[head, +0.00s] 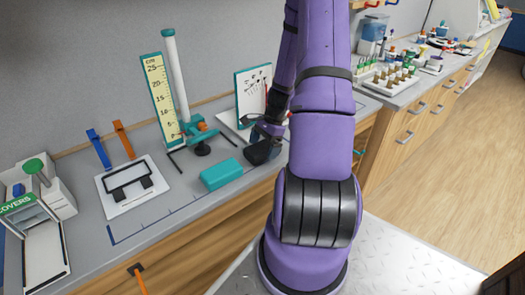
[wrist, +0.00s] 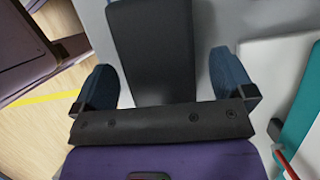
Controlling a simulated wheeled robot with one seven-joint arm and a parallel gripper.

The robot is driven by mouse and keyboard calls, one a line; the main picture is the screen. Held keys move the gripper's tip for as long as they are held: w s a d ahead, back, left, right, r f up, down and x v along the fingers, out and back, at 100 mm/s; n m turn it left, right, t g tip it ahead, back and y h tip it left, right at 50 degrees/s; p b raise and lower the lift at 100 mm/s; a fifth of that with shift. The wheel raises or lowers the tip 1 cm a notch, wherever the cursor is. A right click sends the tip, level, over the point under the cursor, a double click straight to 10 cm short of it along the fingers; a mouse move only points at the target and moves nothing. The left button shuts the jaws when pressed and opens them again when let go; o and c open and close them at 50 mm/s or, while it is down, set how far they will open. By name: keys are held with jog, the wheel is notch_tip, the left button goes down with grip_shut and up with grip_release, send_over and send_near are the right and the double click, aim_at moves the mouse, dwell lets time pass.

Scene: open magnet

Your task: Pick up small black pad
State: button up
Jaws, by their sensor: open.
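A small black pad (wrist: 152,45) shows as a dark, flat slab between the two fingers of my gripper (wrist: 163,75) in the wrist view. The blue-grey fingers are spread wide, with a visible gap between each finger and the slab. In the head view my gripper (head: 264,133) is low over the counter, partly behind my purple arm. A dark shape (head: 262,153) lies there at the gripper; I cannot clearly separate pad from fingers.
A teal block (head: 221,174) lies just left of my gripper. A white board with teal edge (head: 254,90) stands behind it, and a ruler stand (head: 161,98) is further left. A white plate with black parts (head: 127,186) is at left. A tube rack (head: 388,80) is at right.

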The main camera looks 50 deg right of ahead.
jog(key=shift+a+f, duration=0.2)
jog(key=shift+f, duration=0.35)
jog(key=c, duration=1)
jog(key=shift+r, duration=0.15)
